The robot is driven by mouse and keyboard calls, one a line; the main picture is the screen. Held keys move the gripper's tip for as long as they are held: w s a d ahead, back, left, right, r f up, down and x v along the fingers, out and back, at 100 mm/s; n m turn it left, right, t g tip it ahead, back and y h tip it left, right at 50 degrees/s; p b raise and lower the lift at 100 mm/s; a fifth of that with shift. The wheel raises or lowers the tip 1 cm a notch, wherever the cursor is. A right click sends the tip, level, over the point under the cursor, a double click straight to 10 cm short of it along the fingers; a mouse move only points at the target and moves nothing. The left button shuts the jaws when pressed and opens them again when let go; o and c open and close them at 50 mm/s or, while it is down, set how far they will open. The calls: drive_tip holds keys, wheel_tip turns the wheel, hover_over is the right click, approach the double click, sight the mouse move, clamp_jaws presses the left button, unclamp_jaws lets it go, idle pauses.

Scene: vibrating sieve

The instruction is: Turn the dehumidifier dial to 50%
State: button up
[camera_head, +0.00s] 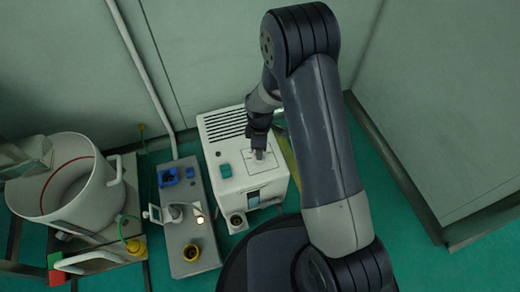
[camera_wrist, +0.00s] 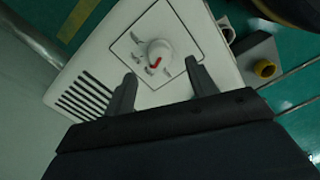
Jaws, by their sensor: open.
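The dehumidifier (camera_head: 217,154) is a white box with a slotted vent and a square dial panel on top. In the wrist view its white top (camera_wrist: 104,66) fills the upper middle. The dial (camera_wrist: 159,53) is a round white knob with a red pointer mark, with dark marks around it that are too small to read. My gripper (camera_wrist: 159,77) is open, its two dark fingers apart and just short of the dial in the picture. In the head view my gripper (camera_head: 259,152) is over the dial panel and hides the dial; whether it touches cannot be told.
A grey control box (camera_head: 187,225) with a blue socket and a yellow-ringed part stands to the left. A large white sieve drum (camera_head: 98,195) is farther left. Walls close in behind and at right.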

wheel_tip(320, 180, up, 5)
drive_tip(key=shift+r+p, duration=0.2)
drive_tip(key=shift+p, duration=0.45)
drive_tip(key=shift+f, duration=0.1)
wheel_tip(320, 180, down, 11)
drive_tip(key=b, duration=0.4)
drive_tip(key=shift+m, duration=0.3)
drive_tip(key=shift+r, duration=0.25)
